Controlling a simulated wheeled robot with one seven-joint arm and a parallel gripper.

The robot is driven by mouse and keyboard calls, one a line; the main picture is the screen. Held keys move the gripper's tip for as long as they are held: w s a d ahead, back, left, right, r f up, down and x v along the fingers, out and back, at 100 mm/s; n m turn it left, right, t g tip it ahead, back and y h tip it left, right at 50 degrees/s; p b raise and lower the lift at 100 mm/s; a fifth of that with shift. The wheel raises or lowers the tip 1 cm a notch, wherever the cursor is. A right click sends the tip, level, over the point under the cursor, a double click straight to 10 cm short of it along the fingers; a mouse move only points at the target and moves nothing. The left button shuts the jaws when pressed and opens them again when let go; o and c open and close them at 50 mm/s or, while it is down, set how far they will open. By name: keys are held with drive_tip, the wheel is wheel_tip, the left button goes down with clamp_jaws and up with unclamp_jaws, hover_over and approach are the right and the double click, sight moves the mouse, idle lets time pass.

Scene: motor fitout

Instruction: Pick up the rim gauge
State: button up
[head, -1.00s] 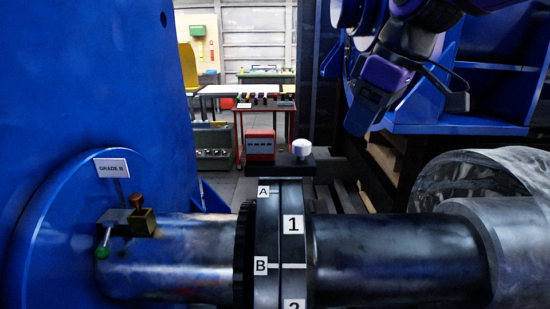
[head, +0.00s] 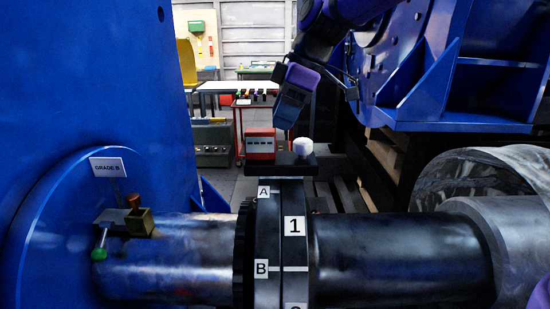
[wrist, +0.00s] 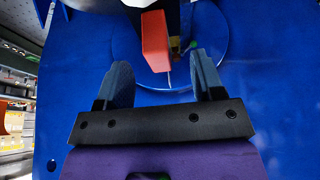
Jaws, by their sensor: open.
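My gripper (wrist: 163,90) is open, with its two blue fingers spread in the wrist view. In the head view my gripper (head: 292,100) hangs above and behind the coupling, its tip a little above a white knob (head: 303,146) on a black block (head: 285,166). A brass block with a brown knob and a green-tipped rod (head: 137,219) sits on the left shaft. In the wrist view a red block with a thin rod (wrist: 156,42) shows beyond and between the fingers, apart from them. I cannot tell which of these is the rim gauge.
The black coupling (head: 283,235) carries labels A, B and 1. The left shaft (head: 180,255) meets a blue housing (head: 80,100) labelled GRADE B. A dark shaft (head: 400,258) runs right. A blue frame (head: 495,85) stands at right. A red cart (head: 262,142) is behind.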

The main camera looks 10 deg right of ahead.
sight(272, 138)
drive_tip(key=shift+w+x, duration=0.15)
drive_tip(key=shift+x, duration=1.4)
drive_tip(key=shift+w+x, duration=0.15)
drive_tip(key=shift+x, duration=1.4)
clamp_jaws()
